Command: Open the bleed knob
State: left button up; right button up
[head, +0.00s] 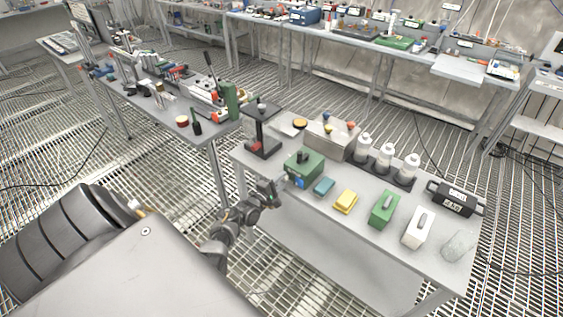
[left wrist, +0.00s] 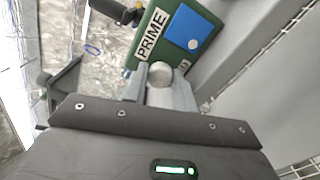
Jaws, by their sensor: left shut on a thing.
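A green pump box (head: 304,166) stands at the near left part of the front table, with a dark part on top. In the left wrist view the green box (left wrist: 205,52) shows a white PRIME label and a blue panel. A round silver bleed knob (left wrist: 160,72) sits at its near edge, below the label. My left gripper (head: 273,190) reaches the near left side of the box. In the wrist view its grey fingers (left wrist: 158,86) are shut on the knob. The knob is too small to make out in the head view. My right gripper is not in view.
Blue (head: 324,186) and yellow (head: 346,201) pads, a green block (head: 384,208) and a white block (head: 418,228) stand to the right on the table. A black press stand (head: 263,135) is just behind left. White bottles (head: 386,157) stand further back.

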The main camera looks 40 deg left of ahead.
pick_arm(q)
jog(key=shift+a+n, duration=0.1)
jog(key=shift+n, duration=0.2)
dwell(0.4)
jog(key=o, duration=0.7)
jog(key=s, duration=1)
jog(key=shift+s, duration=0.4)
